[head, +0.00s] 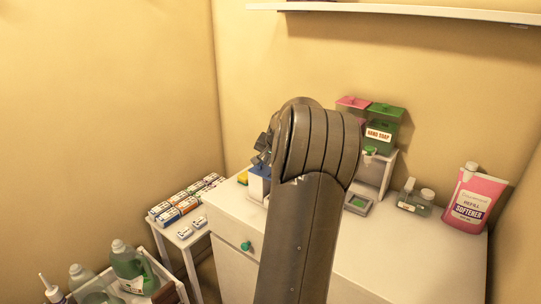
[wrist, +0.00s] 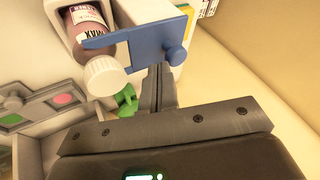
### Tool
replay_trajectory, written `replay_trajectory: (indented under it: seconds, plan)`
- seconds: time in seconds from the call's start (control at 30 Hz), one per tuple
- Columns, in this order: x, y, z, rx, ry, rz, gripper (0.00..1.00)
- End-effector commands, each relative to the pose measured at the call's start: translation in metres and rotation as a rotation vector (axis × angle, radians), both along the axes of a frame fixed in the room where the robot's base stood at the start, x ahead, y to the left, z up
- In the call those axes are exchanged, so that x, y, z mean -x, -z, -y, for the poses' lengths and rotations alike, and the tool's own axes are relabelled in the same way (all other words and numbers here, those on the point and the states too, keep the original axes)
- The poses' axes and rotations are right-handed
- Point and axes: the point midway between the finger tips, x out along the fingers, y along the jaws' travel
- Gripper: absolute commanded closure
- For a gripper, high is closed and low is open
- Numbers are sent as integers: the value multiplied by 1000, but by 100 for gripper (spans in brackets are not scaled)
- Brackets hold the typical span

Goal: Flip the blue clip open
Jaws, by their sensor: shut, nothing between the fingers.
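The blue clip (wrist: 150,45) is in the upper middle of the wrist view, with a blue knob (wrist: 178,54) on its face. Its thin arm reaches left across a bottle (wrist: 85,22) with a white cap, lying in a white holder. My gripper (wrist: 160,72) is shut and empty, its fingertips just below the clip, close to the knob; I cannot tell whether they touch. In the head view, my gripper (head: 262,150) is partly hidden behind my arm, above a blue-and-white object (head: 258,184) on the cabinet.
Boxes (head: 180,207) fill a left side table. The cabinet's front right top is clear.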

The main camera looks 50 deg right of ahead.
Motion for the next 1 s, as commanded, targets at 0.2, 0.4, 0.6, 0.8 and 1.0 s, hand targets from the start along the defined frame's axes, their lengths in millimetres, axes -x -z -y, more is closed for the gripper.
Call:
replay_trajectory:
  seconds: [0.2, 0.4, 0.6, 0.8, 1.0]
  plan:
    - [-3, 6, 2, 0, 0, 0, 100]
    - [-3, 6, 2, 0, 0, 0, 100]
    - [-15, 5, 2, 1, -2, 0, 100]
    - [-39, 6, 2, 0, -3, 1, 100]
    - [-50, 5, 1, 0, 0, 1, 100]
